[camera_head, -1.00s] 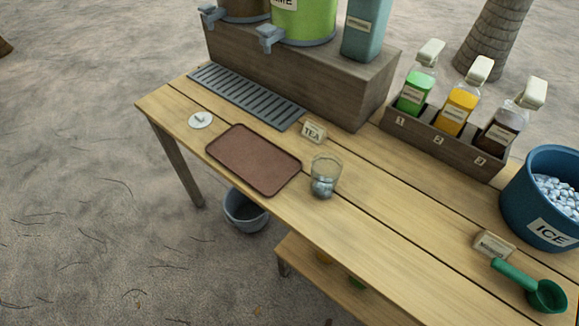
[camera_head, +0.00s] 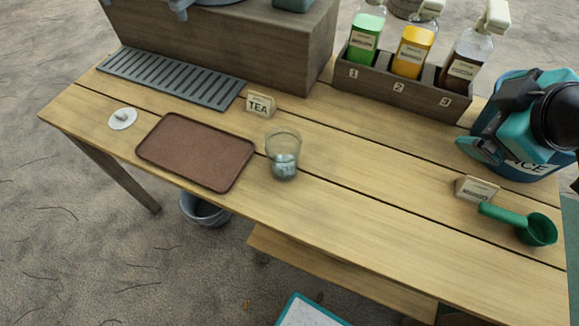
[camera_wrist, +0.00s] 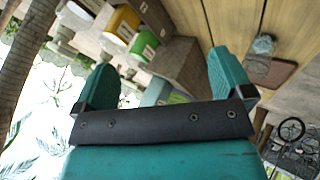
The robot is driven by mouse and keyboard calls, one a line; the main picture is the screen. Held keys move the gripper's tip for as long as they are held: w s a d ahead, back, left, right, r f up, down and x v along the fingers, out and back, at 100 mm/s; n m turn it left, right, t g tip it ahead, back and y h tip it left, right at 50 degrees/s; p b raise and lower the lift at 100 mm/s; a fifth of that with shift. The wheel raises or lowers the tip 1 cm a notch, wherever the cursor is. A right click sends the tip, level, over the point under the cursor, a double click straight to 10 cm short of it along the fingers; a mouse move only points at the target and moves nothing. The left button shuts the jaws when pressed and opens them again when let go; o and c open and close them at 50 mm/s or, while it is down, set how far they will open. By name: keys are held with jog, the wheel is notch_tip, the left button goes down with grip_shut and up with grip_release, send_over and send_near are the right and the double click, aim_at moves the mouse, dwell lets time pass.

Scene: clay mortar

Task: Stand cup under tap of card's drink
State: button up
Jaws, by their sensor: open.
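A clear cup (camera_head: 283,156) with ice in its bottom stands upright on the wooden counter, just right of the brown tray. It also shows in the wrist view (camera_wrist: 264,44). A small card reading TEA (camera_head: 261,104) stands behind the cup. The dispensers stand on a wooden block at the back left; only their lower parts and a grey tap (camera_head: 176,8) show in the head view. The slatted drip tray (camera_head: 172,78) lies in front of the block. My gripper (camera_wrist: 165,80) is open and empty, well away from the cup, in front of the ice bucket in the head view.
The brown tray (camera_head: 196,151) lies left of the cup. A rack (camera_head: 402,98) of several syrup bottles stands at the back. The ice bucket (camera_head: 484,128), a second small card (camera_head: 477,188) and a green scoop (camera_head: 536,229) are at the right. The counter's front middle is clear.

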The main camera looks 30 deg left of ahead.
jog(key=w+a+f+n+t+y+b, duration=0.2)
jog(key=w+a+f+n+t+b, duration=0.15)
jog(key=a+f+n, duration=0.45)
jog(key=n+g+y+b, duration=0.6)
jog(key=n+y, duration=0.5)
jog(key=n, duration=1.5)
send_over(294, 167)
jog(key=d, duration=0.4)
notch_tip(294, 167, down, 6)
jog(key=f, duration=0.2)
jog(key=s+f+b, duration=0.1)
jog(key=f, duration=0.5)
jog(key=shift+s+d+f+b, duration=0.1)
jog(key=shift+s+f+b, duration=0.05)
jog(key=shift+b, duration=0.25)
jog(key=shift+w+a+r+p, duration=0.15)
jog(key=shift+a+p, duration=0.2)
jog(key=shift+a, duration=0.2)
jog(key=shift+w+a+r+p, duration=0.1)
jog(key=shift+a+r+p, duration=0.05)
jog(key=shift+a+p, duration=0.3)
jog(key=p+x, duration=0.1)
jog(key=x, duration=0.1)
jog(key=p+x, duration=0.2)
jog(key=shift+a+r, duration=0.1)
jog(key=shift+r, duration=0.1)
jog(key=shift+w+a+f+p, duration=0.15)
jog(key=shift+w+a+p, duration=0.1)
jog(key=shift+a+p, duration=0.35)
